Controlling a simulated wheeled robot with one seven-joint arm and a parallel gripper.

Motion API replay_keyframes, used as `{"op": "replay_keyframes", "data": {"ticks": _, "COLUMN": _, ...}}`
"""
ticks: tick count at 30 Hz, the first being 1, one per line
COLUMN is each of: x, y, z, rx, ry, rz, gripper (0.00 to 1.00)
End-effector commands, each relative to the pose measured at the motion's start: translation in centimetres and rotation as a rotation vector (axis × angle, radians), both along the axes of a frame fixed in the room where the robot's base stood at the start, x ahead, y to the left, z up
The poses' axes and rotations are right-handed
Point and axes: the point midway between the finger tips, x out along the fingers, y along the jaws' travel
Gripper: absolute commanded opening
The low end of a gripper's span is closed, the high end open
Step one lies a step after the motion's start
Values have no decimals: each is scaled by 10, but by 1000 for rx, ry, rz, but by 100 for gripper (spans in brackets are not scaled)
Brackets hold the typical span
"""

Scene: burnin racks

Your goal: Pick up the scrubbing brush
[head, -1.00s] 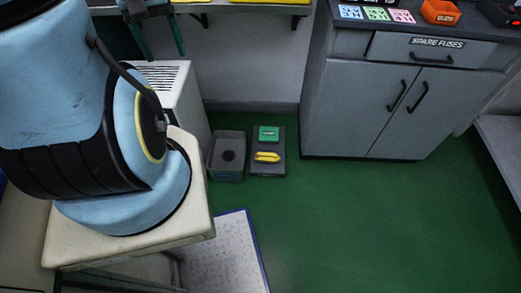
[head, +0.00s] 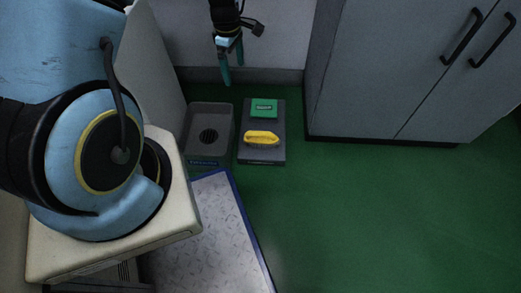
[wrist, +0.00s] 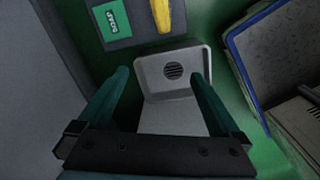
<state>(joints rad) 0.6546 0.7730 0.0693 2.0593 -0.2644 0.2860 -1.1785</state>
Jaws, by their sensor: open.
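The scrubbing brush (head: 261,138) looks like a yellow handled piece lying across a dark grey mat or tray (head: 262,157) on the floor. Its underside is hidden. My gripper (head: 233,72) is open and empty, pointing down in front of the wall, above and behind the tray. In the wrist view the brush (wrist: 163,14) is at the top edge, partly cut off, beyond my open gripper fingers (wrist: 160,76). A green block (head: 264,108) with a label lies behind the brush on the same tray.
A grey basin (head: 189,125) with a round dark grille stands just left of the tray. A grey cabinet (head: 400,70) is to the right. A blue-edged pale mat (head: 215,230) lies in front. Green floor at right is clear.

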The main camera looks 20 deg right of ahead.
Motion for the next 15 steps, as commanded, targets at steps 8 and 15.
{"op": "replay_keyframes", "data": {"ticks": 8, "x": -21, "y": -52, "z": -166, "rx": 28, "ry": 18, "rz": 214, "gripper": 100}}
{"op": "replay_keyframes", "data": {"ticks": 15, "x": -30, "y": -69, "z": -214, "rx": 38, "ry": 19, "rz": 302, "gripper": 100}}
